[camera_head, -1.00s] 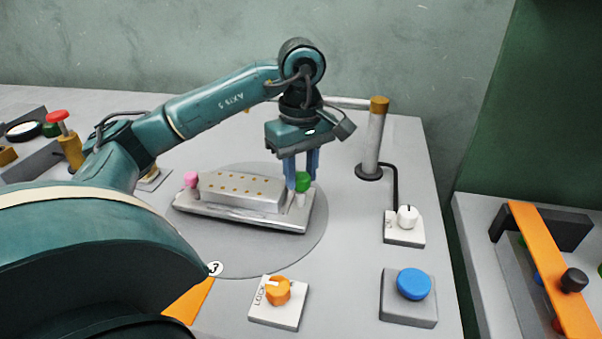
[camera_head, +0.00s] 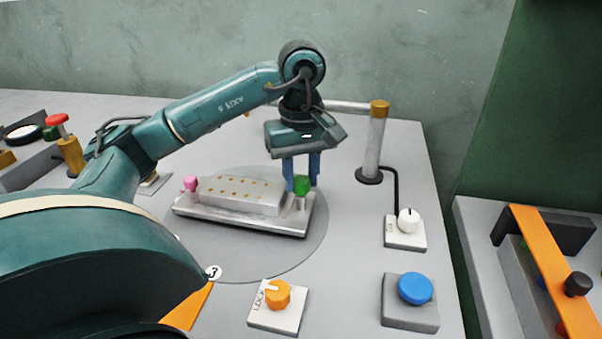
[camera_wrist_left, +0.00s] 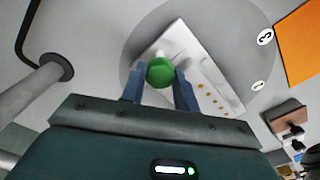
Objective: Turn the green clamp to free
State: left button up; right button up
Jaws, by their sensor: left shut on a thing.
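The green clamp (camera_head: 302,186) is a round green knob on a short post at the right end of a metal mould block (camera_head: 240,195). In the left wrist view the green clamp (camera_wrist_left: 160,71) sits between two blue fingers. My left gripper (camera_head: 301,180) reaches down from above and is shut on it; it also shows in the left wrist view (camera_wrist_left: 160,82). A pink clamp (camera_head: 190,184) stands at the block's left end. My right gripper is in neither view.
The block rests on a round grey plate (camera_head: 262,262). A post with a brown cap (camera_head: 376,140) stands behind right. An orange LOCK knob (camera_head: 277,294), a white knob (camera_head: 408,221) and a blue button (camera_head: 415,288) are at the front right.

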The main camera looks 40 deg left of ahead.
aim_at(301, 178)
pick_arm(q)
jog(key=o, duration=1)
notch_tip(301, 178, up, 13)
jog(key=p, duration=0.6)
jog(key=shift+r, duration=0.15)
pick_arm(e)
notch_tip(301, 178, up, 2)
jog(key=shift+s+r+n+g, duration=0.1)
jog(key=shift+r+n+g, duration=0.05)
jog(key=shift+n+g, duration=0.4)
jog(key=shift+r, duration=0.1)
